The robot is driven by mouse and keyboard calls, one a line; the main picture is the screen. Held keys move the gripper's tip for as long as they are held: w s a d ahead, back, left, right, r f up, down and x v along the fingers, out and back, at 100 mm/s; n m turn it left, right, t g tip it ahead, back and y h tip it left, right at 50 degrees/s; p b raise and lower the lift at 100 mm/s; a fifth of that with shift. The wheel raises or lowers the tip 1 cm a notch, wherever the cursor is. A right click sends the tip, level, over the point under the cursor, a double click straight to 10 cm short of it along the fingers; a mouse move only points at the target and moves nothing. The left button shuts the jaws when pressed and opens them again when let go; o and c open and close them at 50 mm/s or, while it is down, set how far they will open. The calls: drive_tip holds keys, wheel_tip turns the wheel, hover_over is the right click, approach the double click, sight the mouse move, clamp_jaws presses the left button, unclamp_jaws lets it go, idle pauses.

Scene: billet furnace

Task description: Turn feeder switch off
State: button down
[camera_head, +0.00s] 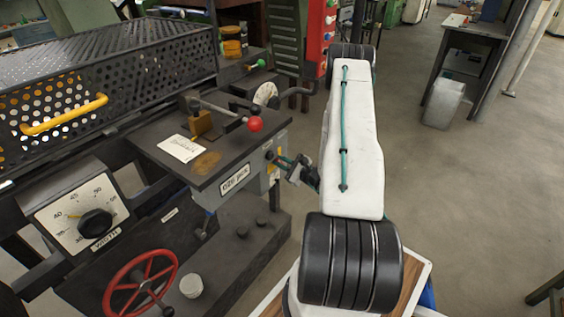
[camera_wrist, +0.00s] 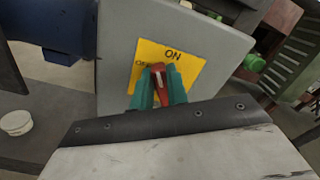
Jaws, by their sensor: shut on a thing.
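The feeder switch is a red rotary handle (camera_wrist: 158,77) on a yellow plate (camera_wrist: 187,62) marked ON at the top and OFF at the left. The plate is on the face of a grey box (camera_wrist: 222,50). In the wrist view, my gripper (camera_wrist: 159,88) has its two green fingers shut on the red handle, one on each side. The handle stands nearly upright, with a pale line along it. Part of the OFF lettering is hidden behind the left finger. In the head view my gripper (camera_head: 283,160) is at the right side of the machine, and the handle cannot be made out.
A dark machine table (camera_head: 235,160) with a red-knobbed lever (camera_head: 255,124) stands left of my arm. A red handwheel (camera_head: 141,284) and a width dial (camera_head: 78,215) are lower left. A red panel (camera_head: 318,40) stands behind.

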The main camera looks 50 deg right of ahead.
drive_tip(key=n, duration=0.3)
drive_tip(key=f+n, duration=0.1)
drive_tip(key=n, duration=0.3)
drive_tip(key=a+n, duration=0.1)
drive_tip(key=n, duration=0.3)
drive_tip(key=shift+f, duration=0.35)
drive_tip(key=shift+n, duration=0.4)
drive_tip(key=c, duration=1.4)
unclamp_jaws()
drive_tip(key=shift+s, duration=0.1)
drive_tip(key=s, duration=0.7)
drive_tip(key=shift+s+d, duration=0.3)
drive_tip(key=shift+s, duration=0.05)
